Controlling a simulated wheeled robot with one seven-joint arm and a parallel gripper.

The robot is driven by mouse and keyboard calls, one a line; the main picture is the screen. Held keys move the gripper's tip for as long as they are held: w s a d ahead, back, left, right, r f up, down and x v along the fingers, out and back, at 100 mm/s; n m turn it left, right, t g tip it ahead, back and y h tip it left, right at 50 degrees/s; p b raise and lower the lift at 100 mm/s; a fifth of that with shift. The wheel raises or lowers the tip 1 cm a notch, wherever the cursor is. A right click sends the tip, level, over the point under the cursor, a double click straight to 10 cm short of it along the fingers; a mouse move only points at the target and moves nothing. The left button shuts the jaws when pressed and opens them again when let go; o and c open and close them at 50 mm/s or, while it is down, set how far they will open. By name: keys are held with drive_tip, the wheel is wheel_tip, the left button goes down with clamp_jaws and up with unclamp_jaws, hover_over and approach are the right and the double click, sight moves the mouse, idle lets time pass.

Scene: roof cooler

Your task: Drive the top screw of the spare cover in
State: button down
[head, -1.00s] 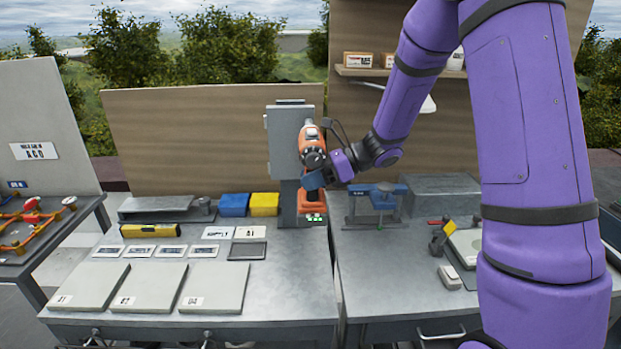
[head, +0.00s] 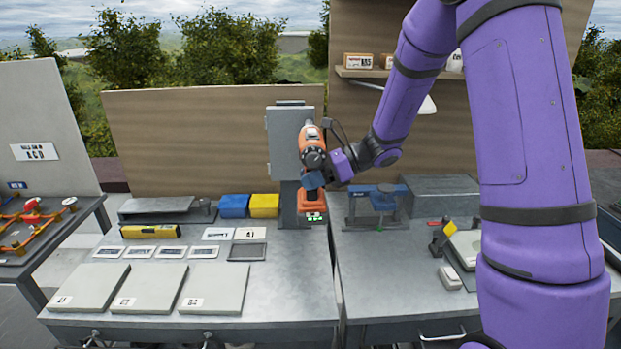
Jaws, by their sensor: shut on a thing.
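My gripper (head: 319,178) is at the back of the bench, shut on an orange and dark power driver (head: 312,140). The driver's body is level with a grey box-like cover (head: 284,140) on a grey post, and its orange battery base (head: 313,212) with small green lights hangs below. The driver is in front of the right part of the grey cover and hides it there. The screw and the driver's tip are hidden, so I cannot tell whether they touch.
Three grey panels (head: 217,289) lie at the front left, with small framed pieces (head: 172,252) and a yellow level (head: 150,231) behind them. A blue bin (head: 234,205) and a yellow bin (head: 265,205) stand left of the post. A blue vise-like tool (head: 384,198) stands right of it.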

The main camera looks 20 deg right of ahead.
drive_tip(key=shift+w+d+r, duration=0.1)
drive_tip(key=shift+w+d, duration=0.15)
drive_tip(key=shift+w, duration=0.35)
drive_tip(key=shift+w+d, duration=0.2)
drive_tip(key=shift+w, duration=0.35)
idle(2.7)
drive_tip(key=shift+s+a, duration=0.1)
drive_tip(key=shift+s, duration=0.05)
drive_tip(key=s+a, duration=0.2)
drive_tip(key=s, duration=0.4)
drive_tip(key=shift+s, duration=0.2)
idle(1.4)
